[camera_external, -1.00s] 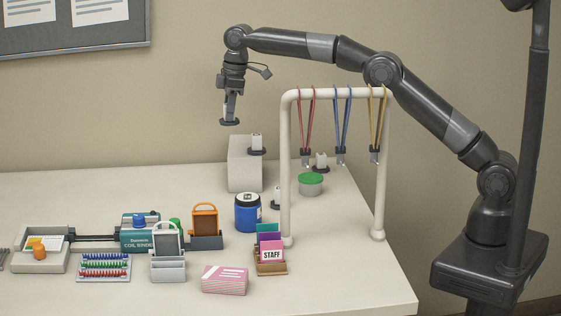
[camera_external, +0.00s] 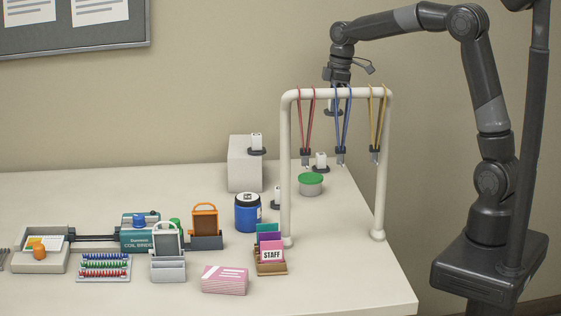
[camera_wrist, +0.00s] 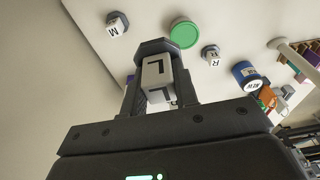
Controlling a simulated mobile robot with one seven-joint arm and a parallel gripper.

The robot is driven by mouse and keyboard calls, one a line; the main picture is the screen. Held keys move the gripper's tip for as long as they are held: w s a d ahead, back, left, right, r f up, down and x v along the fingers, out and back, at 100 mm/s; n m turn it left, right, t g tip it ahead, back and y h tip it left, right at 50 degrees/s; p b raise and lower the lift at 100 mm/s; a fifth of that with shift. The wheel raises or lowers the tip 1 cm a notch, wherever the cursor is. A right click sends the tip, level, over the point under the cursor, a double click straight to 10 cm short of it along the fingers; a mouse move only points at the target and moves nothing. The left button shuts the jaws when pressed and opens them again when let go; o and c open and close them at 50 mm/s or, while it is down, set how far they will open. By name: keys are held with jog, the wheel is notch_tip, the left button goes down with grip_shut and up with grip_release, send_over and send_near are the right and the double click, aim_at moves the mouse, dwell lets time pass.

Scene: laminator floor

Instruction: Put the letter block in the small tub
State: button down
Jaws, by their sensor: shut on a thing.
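My gripper (camera_external: 337,88) is shut on a white letter block marked L (camera_wrist: 156,78) with a dark base. It holds the block high in the air, behind the rack's top bar in the outside view, where the held block is partly hidden. The small tub (camera_external: 310,190) is a short grey tub with a green top, standing on the table behind the rack. Its green top also shows in the wrist view (camera_wrist: 184,32), beyond the held block. I cannot tell whether the green is a lid.
A white rack (camera_external: 287,170) with hanging lanyards stands over the table's right part. Other letter blocks stand on the grey box (camera_external: 243,172), near the tub (camera_external: 320,160) and by the blue jar (camera_external: 247,213). A card holder (camera_external: 271,268) stands in front.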

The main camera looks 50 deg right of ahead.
jog(key=s+d, duration=0.2)
jog(key=s, duration=0.1)
send_over(309, 176)
jog(key=f, duration=1.2)
jog(key=shift+s+f, duration=0.25)
jog(key=shift+f, duration=2.15)
jog(key=c, duration=1.1)
grip_release()
jog(key=shift+f, duration=0.15)
